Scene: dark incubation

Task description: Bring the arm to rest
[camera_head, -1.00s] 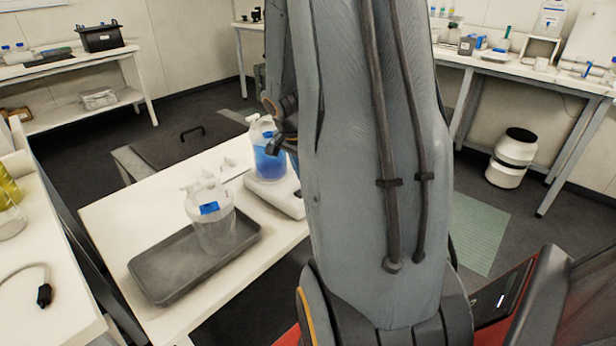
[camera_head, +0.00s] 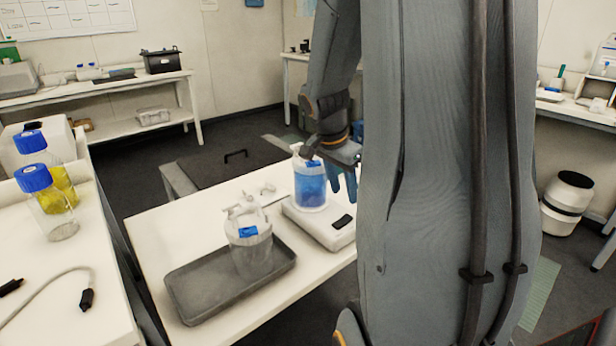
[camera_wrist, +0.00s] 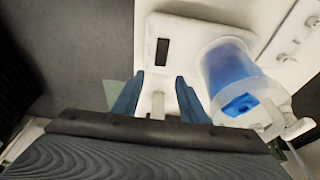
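My gripper (camera_head: 345,178) hangs from my raised arm beside a bottle of blue liquid (camera_head: 309,186) in the head view. In the wrist view my gripper (camera_wrist: 158,98) has its two blue fingers apart with nothing between them. The blue-liquid bottle also shows in the wrist view (camera_wrist: 228,72), to the right of the fingers and apart from them. It stands on a white scale-like device (camera_head: 318,228), whose dark display shows in both views. My large grey arm link hides much of the right half of the head view.
A clear bottle (camera_head: 248,240) with a blue label stands in a grey tray (camera_head: 190,310) on the white table (camera_head: 145,228). Blue-capped bottles (camera_head: 46,205) and a cable stand at left. A black-and-white bin (camera_head: 567,198) is on the floor at right. Dark floor lies behind the table.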

